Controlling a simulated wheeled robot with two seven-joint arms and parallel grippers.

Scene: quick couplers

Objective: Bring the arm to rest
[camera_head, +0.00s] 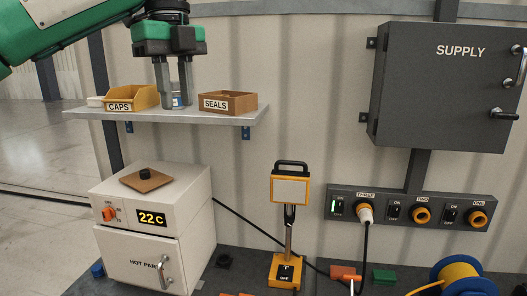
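My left arm (60,28), green and grey, comes in from the upper left. My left gripper (174,95) points down in front of the wall shelf, its two grey fingers apart with a gap between them. A small blue and white container (177,101) shows between the fingertips; I cannot tell whether they touch it, and nothing is seen lifted. My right gripper is not in view.
The shelf (220,116) holds a yellow CAPS bin (133,97) and a brown SEALS box (228,102). Below stand a white heater box (150,215), a yellow lamp stand (289,225) and a blue cable reel (462,280). A grey SUPPLY cabinet (440,90) hangs at right.

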